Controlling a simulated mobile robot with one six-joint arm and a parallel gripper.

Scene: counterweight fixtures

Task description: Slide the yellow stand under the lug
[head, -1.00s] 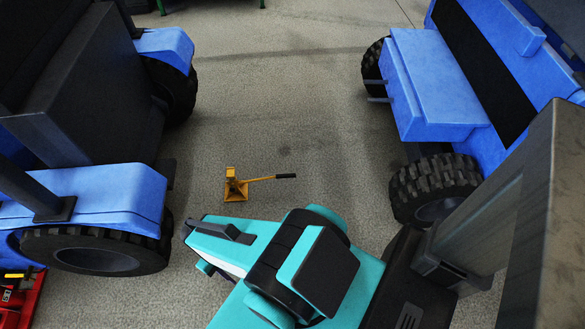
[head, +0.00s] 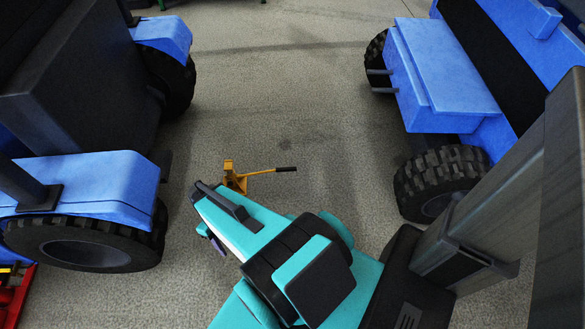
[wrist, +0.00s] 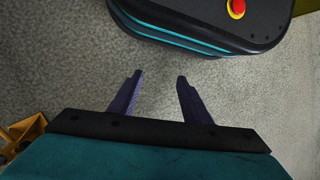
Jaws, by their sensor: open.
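The yellow stand (head: 232,178) is on the floor between two blue vehicles in the head view, its black-tipped handle reaching right. My arm hides its base there. Part of the stand (wrist: 22,136) shows at the left edge of the wrist view. My gripper (wrist: 159,76) is open with nothing between its two purple fingers, above bare floor. The stand is outside the fingers, to their left in the wrist view. I cannot clearly pick out the lug; a small dark piece (head: 165,164) juts from the left vehicle's side, left of the stand.
A red item (head: 15,290) sits at the lower left. My base, with a red button, shows in the wrist view.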

